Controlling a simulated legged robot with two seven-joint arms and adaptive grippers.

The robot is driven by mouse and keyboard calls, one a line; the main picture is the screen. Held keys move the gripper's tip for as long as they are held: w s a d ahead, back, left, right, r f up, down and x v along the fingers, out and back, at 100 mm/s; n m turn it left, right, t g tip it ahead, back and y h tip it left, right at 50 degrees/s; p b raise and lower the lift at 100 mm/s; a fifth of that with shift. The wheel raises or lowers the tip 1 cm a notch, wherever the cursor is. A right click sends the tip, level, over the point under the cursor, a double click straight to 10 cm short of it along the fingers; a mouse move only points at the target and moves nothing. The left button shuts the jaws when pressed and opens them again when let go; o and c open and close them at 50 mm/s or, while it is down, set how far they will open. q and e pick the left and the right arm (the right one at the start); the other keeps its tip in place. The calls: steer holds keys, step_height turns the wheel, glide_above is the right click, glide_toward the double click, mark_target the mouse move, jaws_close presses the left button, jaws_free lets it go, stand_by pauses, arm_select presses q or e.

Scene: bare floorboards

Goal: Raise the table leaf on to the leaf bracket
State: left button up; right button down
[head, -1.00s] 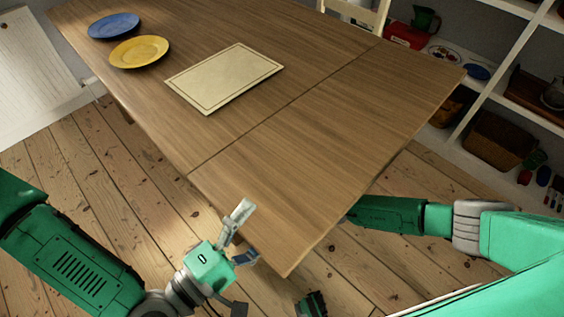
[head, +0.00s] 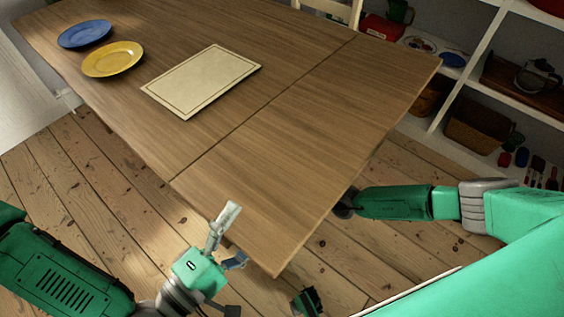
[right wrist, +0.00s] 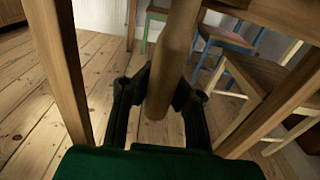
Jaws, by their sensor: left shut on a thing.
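The wooden table leaf (head: 300,150) is the near right part of the table, past a dark seam, and looks about level with the main top (head: 140,100). My left gripper (head: 228,240) is shut on the leaf's near edge, one finger above and one below. My right arm reaches under the leaf's right side, and its gripper is hidden there in the head view. In the right wrist view a rounded wooden bar (right wrist: 170,60), perhaps the leaf bracket, lies between the fingers of my right gripper (right wrist: 160,98). I cannot tell whether they press on it.
A blue plate (head: 84,33), a yellow plate (head: 112,59) and a cream board (head: 202,80) lie on the main top. Shelves (head: 450,90) stand at the right. Table legs (right wrist: 58,70) and chairs (right wrist: 235,45) show around my right gripper. The leaf's top is clear.

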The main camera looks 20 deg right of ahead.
arm_select(q)
steer(key=shift+r, duration=0.4)
steer(key=shift+s, duration=0.1)
arm_select(e)
steer(key=d, duration=0.8)
steer(key=shift+d+f, duration=0.2)
steer(key=c, duration=2.1)
jaws_free()
steer(key=shift+w+d+r, duration=0.1)
steer(key=shift+w+d, duration=0.15)
steer(key=shift+d, duration=0.5)
steer(key=shift+o, duration=0.4)
steer(key=shift+d, duration=0.1)
arm_select(q)
steer(key=shift+s, duration=0.1)
arm_select(e)
steer(key=shift+w+r, duration=0.1)
steer(key=o, duration=2)
steer(key=shift+a, duration=0.3)
